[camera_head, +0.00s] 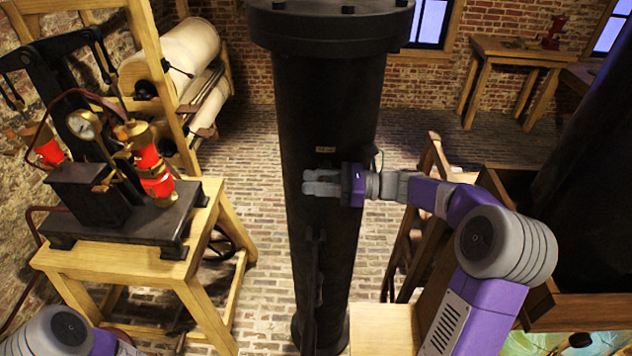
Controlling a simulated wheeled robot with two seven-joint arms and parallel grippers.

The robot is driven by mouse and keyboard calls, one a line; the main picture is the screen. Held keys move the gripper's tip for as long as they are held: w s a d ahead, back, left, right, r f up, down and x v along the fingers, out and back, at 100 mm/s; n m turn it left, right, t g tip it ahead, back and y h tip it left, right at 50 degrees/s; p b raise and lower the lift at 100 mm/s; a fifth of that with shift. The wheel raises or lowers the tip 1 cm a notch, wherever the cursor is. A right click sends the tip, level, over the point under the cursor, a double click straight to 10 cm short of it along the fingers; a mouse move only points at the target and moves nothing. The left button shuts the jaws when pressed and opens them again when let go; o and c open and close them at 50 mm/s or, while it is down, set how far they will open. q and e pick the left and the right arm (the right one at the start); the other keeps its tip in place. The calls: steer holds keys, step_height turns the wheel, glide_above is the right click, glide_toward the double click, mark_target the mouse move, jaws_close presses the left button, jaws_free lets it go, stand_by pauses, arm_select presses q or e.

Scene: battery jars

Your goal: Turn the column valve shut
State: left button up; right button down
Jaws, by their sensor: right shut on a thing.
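The tall black column (328,100) stands upright in the middle of the view, with a wide bolted flange at its top. A small brass plate (325,150) is fixed on its front. My right gripper (308,183) reaches in from the right, just below the plate, and its fingers are closed at the column's front. The column valve's handle is mostly hidden at the fingers, so its angle cannot be told. A dark narrow fitting (320,262) runs down the column below the gripper. Only part of my left arm shows at the bottom left; its gripper is out of view.
A wooden stand (120,255) at left carries a black machine with a gauge (83,125) and red-wrapped parts (150,165). Wooden frames and a dark bulk crowd the right. Brick floor (258,160) is open left of the column.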

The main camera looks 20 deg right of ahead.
steer(key=shift+y, duration=0.3)
steer(key=c, duration=1.2)
jaws_free()
steer(key=b+v, duration=0.1)
steer(key=v, duration=0.6)
steer(key=shift+s+d+b, duration=0.15)
steer(key=shift+d+b, duration=0.15)
steer(key=shift+f, duration=0.15)
